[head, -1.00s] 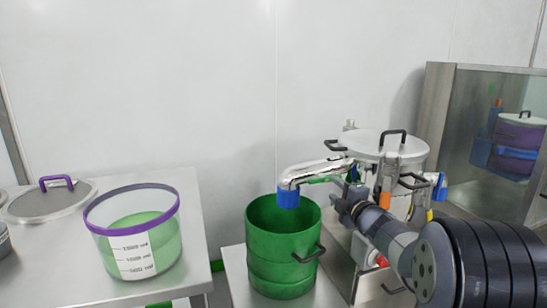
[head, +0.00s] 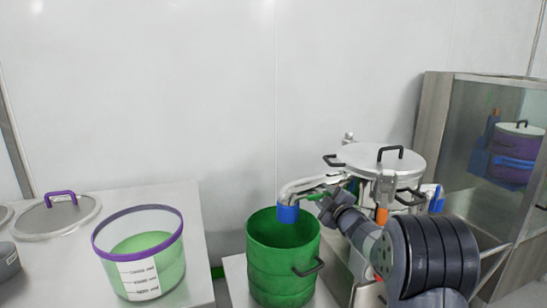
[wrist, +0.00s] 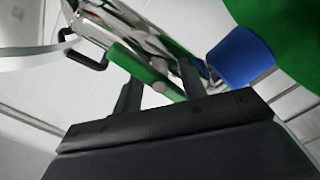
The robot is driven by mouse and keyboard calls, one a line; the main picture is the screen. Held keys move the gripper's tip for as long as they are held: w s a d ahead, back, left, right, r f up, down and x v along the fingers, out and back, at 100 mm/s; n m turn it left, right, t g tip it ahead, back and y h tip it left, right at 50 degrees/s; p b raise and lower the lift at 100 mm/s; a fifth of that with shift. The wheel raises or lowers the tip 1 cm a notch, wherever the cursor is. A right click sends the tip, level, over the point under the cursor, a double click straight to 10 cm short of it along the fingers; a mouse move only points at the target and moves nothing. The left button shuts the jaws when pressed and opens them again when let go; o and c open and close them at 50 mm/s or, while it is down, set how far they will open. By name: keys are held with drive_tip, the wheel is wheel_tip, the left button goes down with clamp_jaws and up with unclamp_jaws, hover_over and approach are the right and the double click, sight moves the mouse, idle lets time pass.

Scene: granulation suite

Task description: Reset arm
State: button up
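My gripper (head: 328,207) is in front of the silver outlet pipe (head: 298,188) of the steel vessel, just right of its blue end. In the wrist view my gripper (wrist: 158,85) has its two dark fingers apart, so it is open. A green handle (wrist: 140,64) on the shiny pipe shows behind and between the fingers. No gap or contact with it can be made out. The blue pipe end (wrist: 240,57) is to the right of the fingers. In the head view my arm hides part of the vessel's stand.
An open green drum (head: 283,262) stands below the pipe's blue end. The steel lidded vessel (head: 380,158) is behind my arm. A clear container with green contents (head: 142,262) and a lid with a purple handle (head: 55,213) are on the left table. A glass-fronted cabinet (head: 500,140) is at right.

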drive_tip(key=shift+r+m+p, duration=0.1)
drive_tip(key=shift+m+p, duration=1.15)
drive_tip(key=shift+m, duration=0.05)
